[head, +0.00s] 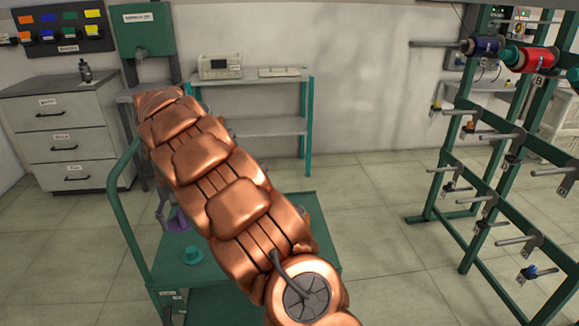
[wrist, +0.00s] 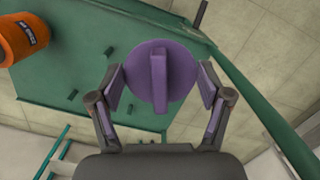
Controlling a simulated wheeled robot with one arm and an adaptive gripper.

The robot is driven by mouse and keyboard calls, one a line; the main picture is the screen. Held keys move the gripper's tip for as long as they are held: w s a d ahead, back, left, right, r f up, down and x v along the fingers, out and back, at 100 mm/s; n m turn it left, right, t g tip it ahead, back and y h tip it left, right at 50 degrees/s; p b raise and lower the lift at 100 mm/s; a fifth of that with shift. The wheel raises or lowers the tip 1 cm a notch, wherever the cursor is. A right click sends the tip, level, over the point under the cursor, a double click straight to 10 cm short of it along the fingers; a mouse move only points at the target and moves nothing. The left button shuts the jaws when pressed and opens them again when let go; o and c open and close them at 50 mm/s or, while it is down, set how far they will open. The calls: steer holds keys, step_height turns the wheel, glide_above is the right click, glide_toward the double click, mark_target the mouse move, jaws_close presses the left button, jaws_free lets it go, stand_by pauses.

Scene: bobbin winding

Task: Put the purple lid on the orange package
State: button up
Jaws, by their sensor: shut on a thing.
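The purple lid (wrist: 180,75) is a round disc with a raised bar handle, seen face-on in the wrist view. My gripper (wrist: 161,86) is shut on it, with one finger at each side of the disc. In the head view the lid (head: 178,222) shows as a small purple patch over the green cart, beside my arm. The orange package (wrist: 24,40) is a cylinder with a dark label, at the upper left of the wrist view, apart from the lid. In the head view my arm hides nearly all of it; only an orange sliver (head: 307,217) shows.
A green peg rack with spools (head: 535,60) stands at the right. Open floor (head: 385,240) lies between.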

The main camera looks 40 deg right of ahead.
steer(key=s+d+r+m+p, duration=0.1)
steer(key=s+d+m+p, duration=0.2)
steer(key=d+m+p, duration=0.5)
steer(key=s+d+r+m+t+y+p, duration=0.1)
steer(key=s+d+m+p, duration=0.25)
steer(key=d, duration=0.85)
steer(key=s+d+r+m+p, duration=0.2)
steer(key=s+d+m+p, duration=0.3)
steer(key=d, duration=0.6)
step_height(320, 180, down, 8)
steer(key=w+m+b, duration=0.1)
steer(key=shift+r, duration=0.2)
steer(key=shift+f+b, duration=0.15)
steer(key=shift+b, duration=0.15)
steer(key=shift+f+b, duration=0.8)
steer(key=shift+f, duration=1.1)
steer(key=o, duration=0.8)
steer(key=shift+c, duration=0.2)
